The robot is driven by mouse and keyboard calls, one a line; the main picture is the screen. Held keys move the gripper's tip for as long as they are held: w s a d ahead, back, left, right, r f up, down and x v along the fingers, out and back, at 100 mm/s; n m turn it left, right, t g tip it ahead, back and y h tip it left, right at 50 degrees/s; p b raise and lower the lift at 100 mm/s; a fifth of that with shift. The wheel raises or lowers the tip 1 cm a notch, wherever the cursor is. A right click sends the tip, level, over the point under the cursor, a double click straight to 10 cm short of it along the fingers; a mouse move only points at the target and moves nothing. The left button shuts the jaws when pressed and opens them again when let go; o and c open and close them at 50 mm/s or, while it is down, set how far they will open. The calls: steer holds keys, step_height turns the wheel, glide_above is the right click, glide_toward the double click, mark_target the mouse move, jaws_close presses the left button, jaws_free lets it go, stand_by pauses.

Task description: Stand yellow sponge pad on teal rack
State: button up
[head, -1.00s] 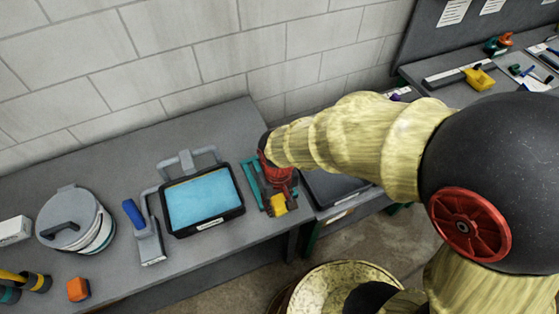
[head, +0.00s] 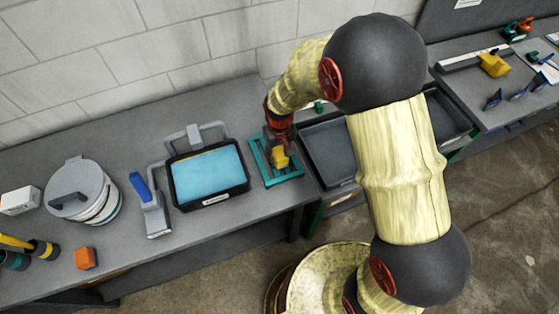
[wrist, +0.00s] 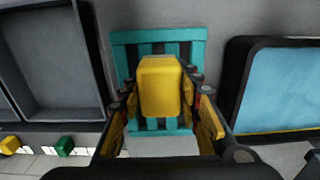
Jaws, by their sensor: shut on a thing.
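The yellow sponge pad (wrist: 160,84) is held between the two fingers of my gripper (wrist: 162,98) in the wrist view. In the head view the pad (head: 279,159) shows below the red wrist of my arm. The teal rack (head: 288,179) lies on the grey bench beside the blue-filled tray. In the wrist view the rack (wrist: 196,34) is straight behind the pad, its slats partly hidden by pad and fingers. The pad is over the rack; I cannot tell whether they touch.
A black tray with a blue surface (head: 184,207) stands left of the rack. A dark empty bin (head: 322,148) is to its right. A blue-handled scraper (head: 155,216), a lidded bucket (head: 101,216) and an orange block (head: 86,258) stand further left. Another yellow item (head: 494,65) is on the far bench.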

steer(key=shift+w+f, duration=0.15)
steer(key=shift+f, duration=1.55)
steer(key=shift+f, duration=0.1)
steer(key=o, duration=1)
steer(key=shift+c, duration=0.2)
steer(key=shift+o, duration=0.4)
